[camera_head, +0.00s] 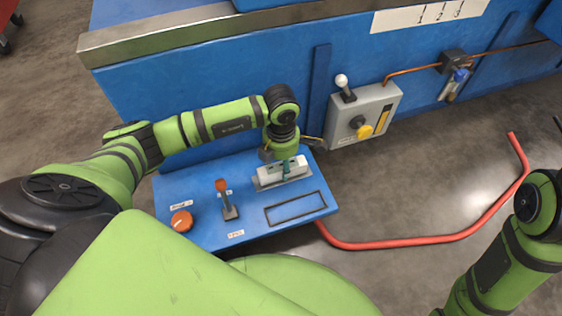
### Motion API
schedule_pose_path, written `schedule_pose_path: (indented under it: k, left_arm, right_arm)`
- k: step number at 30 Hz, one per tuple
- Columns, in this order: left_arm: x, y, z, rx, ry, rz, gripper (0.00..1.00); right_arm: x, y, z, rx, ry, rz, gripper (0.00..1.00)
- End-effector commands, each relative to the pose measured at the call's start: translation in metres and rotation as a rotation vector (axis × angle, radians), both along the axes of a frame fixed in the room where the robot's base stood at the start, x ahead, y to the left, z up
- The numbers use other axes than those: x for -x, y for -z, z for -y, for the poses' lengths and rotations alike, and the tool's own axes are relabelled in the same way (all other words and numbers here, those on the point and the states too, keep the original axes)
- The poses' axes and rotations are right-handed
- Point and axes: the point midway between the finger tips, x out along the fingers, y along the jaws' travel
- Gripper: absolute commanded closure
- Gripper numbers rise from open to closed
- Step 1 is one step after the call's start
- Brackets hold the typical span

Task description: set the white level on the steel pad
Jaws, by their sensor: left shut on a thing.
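The white level (298,166) is a small pale block with a dark green part (286,170) at its middle. It is at the back right of the blue bench top. The grey steel pad (259,184) shows as a thin rim under and around it. The level looks to be on or just above the pad; I cannot tell if they touch. My left gripper (285,162) points down from behind and is shut on the level. Its fingertips are mostly hidden by the wrist and the level. My right arm shows at the right edge, its gripper out of frame.
An orange knob (182,221) and an orange-topped lever (222,187) stand left on the bench. A black rectangular outline (296,208) in front of the pad is empty. A grey control box (364,114) is behind right. A red hose (430,240) lies on the floor.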

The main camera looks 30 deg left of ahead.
Motion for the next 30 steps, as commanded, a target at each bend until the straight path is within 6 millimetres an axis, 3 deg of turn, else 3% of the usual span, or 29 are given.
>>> schedule_pose_path:
  k: [30]
  left_arm:
    - [-0.0002,0.0067,-0.0001,0.0,0.0,0.001,0.93]
  right_arm:
    - [0.0,0.0037,0.0,0.0,0.0,0.0,0.6]
